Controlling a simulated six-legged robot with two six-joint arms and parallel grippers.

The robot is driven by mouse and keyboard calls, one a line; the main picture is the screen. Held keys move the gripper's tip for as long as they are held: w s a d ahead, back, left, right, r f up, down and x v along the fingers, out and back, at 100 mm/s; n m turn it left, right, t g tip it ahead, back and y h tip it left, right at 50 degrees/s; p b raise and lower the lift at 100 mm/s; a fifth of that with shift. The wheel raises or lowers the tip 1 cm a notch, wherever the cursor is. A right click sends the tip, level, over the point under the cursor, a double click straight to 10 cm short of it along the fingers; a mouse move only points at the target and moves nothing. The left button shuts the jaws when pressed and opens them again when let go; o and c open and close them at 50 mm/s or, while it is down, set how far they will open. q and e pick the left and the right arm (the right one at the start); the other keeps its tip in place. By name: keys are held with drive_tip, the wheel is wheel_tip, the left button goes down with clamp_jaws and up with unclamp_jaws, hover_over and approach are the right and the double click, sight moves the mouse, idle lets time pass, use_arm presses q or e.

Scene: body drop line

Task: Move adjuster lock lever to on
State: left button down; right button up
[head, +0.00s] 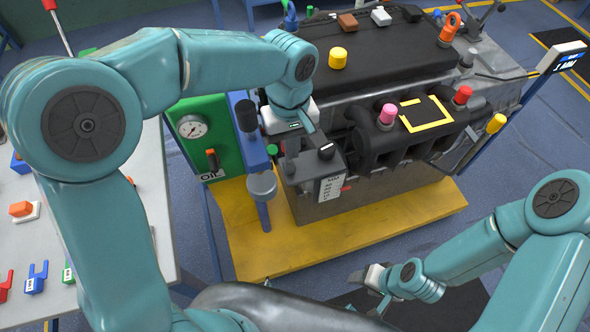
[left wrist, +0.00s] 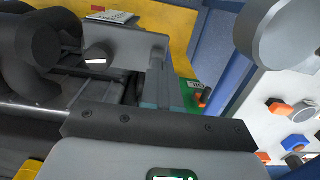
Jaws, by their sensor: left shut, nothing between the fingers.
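A grey box (head: 300,172) with a white label plate (head: 331,188) stands at the near left corner of the engine. A dark knob with a white mark (head: 326,151) is on its top; it also shows in the left wrist view (left wrist: 96,58). I cannot tell for sure whether this knob is the adjuster lock lever, nor its setting. My left gripper (head: 291,150) points down just left of the knob, shut and empty; its fingers (left wrist: 163,85) also show in the left wrist view. My right gripper (head: 368,283) is low in front of the yellow base, its jaws unclear.
A green panel with a gauge (head: 192,127) and a blue post (head: 250,145) stand close left of my left gripper. The black engine (head: 375,135) lies to its right on a yellow base (head: 350,238). A white table (head: 60,235) with small parts is at left.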

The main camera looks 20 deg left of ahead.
use_arm(q)
drive_tip(key=shift+w+a, duration=0.1)
drive_tip(key=shift+w, duration=0.1)
drive_tip(key=shift+s, duration=0.1)
wheel_tip(320, 180, up, 6)
drive_tip(key=p, duration=0.4)
drive_tip(key=shift+s+d+r+p, duration=0.15)
drive_tip(key=shift+s+d+p, duration=0.1)
drive_tip(key=shift+s+p, duration=0.1)
drive_tip(key=shift+w, duration=0.15)
drive_tip(key=shift+s, duration=0.2)
idle(0.4)
